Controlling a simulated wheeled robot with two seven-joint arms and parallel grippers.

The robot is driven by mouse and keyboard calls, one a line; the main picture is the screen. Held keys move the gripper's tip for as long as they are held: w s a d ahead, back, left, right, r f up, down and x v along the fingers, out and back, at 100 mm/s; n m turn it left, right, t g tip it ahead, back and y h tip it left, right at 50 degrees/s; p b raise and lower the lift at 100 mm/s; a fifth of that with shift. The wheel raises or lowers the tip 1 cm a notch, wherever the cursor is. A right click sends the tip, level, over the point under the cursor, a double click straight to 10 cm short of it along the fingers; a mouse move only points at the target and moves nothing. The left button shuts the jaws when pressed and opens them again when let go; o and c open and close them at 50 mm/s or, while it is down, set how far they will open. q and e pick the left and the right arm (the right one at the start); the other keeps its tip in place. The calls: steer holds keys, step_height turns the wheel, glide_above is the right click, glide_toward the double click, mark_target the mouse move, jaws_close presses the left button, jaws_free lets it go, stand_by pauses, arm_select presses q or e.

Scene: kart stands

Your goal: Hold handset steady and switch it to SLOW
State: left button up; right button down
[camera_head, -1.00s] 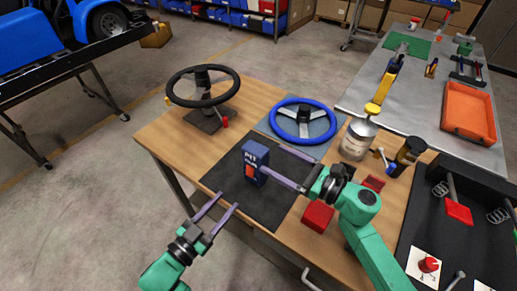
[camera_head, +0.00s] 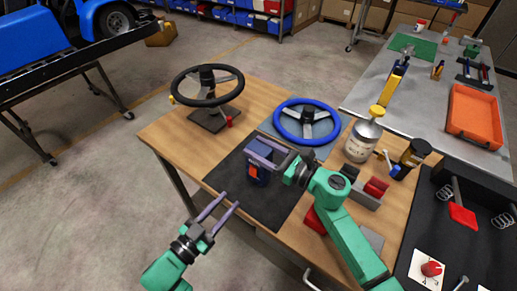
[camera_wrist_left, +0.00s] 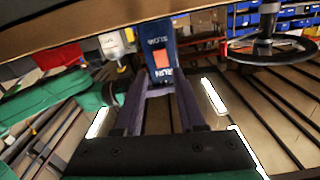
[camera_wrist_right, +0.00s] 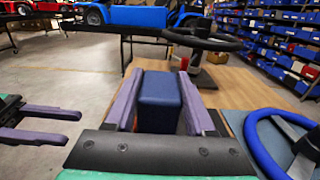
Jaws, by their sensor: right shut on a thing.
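The handset (camera_head: 258,174) is a dark blue box with a red-orange switch. It is upright at the black mat; I cannot tell whether its base touches. My right gripper (camera_head: 258,153) is shut on its upper part, one finger on each side, as the right wrist view shows the blue top (camera_wrist_right: 160,98) between the fingers. In the left wrist view, the switch (camera_wrist_left: 161,55) faces me between SLOW and RUN lettering; its setting is unclear. My left gripper (camera_head: 231,199) is open and empty, just in front of the handset near the table's front edge.
A black steering wheel (camera_head: 207,84) on a stand is at the back left. A blue steering wheel (camera_head: 307,121) lies behind the handset. A white can (camera_head: 362,142) and a grey holder with red parts (camera_head: 366,192) are to the right. Part of the black mat (camera_head: 271,209) is bare.

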arm_select(q)
steer(key=shift+a+r+n, duration=0.15)
steer(key=shift+a+n, duration=0.2)
steer(key=shift+n, duration=0.25)
jaws_close()
steer(key=s+n, duration=0.1)
steer(key=n, duration=0.5)
steer(key=s+a+r+n+g, duration=0.1)
steer(key=n, duration=0.5)
steer(key=s+a+r+n+y, duration=0.1)
steer(key=s+n, duration=0.1)
steer(key=n, duration=0.4)
steer(key=shift+s+a+r, duration=0.1)
steer(key=shift+a+r, duration=0.05)
glide_toward(252, 175)
steer(key=x, duration=0.6)
steer(key=shift+r, duration=0.1)
steer(key=shift+w+d, duration=0.3)
